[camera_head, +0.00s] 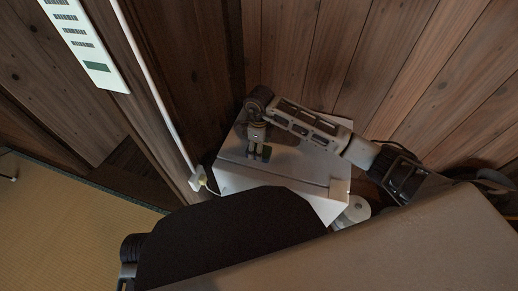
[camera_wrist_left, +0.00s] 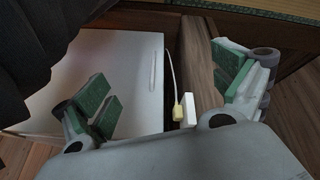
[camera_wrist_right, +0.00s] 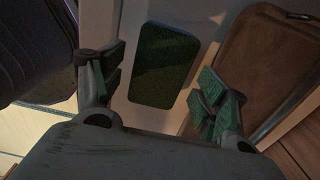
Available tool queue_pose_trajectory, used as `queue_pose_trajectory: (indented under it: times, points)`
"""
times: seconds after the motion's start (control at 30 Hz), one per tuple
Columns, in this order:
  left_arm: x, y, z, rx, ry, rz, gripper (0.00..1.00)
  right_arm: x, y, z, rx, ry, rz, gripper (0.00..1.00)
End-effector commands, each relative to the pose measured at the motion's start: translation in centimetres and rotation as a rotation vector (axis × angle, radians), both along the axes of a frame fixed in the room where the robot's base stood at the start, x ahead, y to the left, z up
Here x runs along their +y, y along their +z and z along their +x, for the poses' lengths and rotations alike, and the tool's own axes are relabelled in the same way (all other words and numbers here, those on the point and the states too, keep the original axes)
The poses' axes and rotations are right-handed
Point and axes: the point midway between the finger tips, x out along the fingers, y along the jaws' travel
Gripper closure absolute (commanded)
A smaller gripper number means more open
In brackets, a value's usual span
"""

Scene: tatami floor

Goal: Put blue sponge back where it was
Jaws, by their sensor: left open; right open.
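In the right wrist view a dark green, rough-looking pad (camera_wrist_right: 165,65) with rounded corners lies on a pale surface, beyond and between the fingers of my open right gripper (camera_wrist_right: 160,98). The right gripper is empty and apart from the pad. In the head view a gripper with green finger pads (camera_head: 258,153) hangs over a white box. The surroundings match the left wrist view, where my left gripper (camera_wrist_left: 165,95) is wide open and empty.
The white box (camera_head: 235,178) stands against plank walls (camera_head: 330,55); its top also shows in the left wrist view (camera_wrist_left: 130,65). A yellow plug (camera_wrist_left: 178,112) and white socket (camera_wrist_left: 190,108) are beside it. A brown board (camera_wrist_right: 255,70) lies right of the green pad. Tatami (camera_head: 60,225) is at lower left.

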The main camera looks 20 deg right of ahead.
Motion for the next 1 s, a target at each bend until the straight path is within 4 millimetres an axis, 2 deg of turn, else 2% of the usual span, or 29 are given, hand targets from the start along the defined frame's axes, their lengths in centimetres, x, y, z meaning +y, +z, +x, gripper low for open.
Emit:
queue_pose_trajectory:
  times: [0.03,0.5,0.7,1.0]
  points:
    - [0.1,1.5,0.5,-0.012,-0.003,0.006,0.03,0.0,1.0,0.0,-0.002,0.001,-0.001,0.26]
    - [1.6,5.5,-0.5,0.058,-0.005,0.075,0.03,0.0,7.8,0.1,-0.002,0.000,0.000,0.26]
    - [1.7,4.6,-0.5,0.073,-0.003,0.081,0.03,0.0,9.5,0.0,0.000,0.002,0.000,0.26]
    - [1.7,4.3,-0.4,0.074,-0.002,0.082,0.03,0.0,9.9,0.0,0.001,0.001,0.001,0.26]
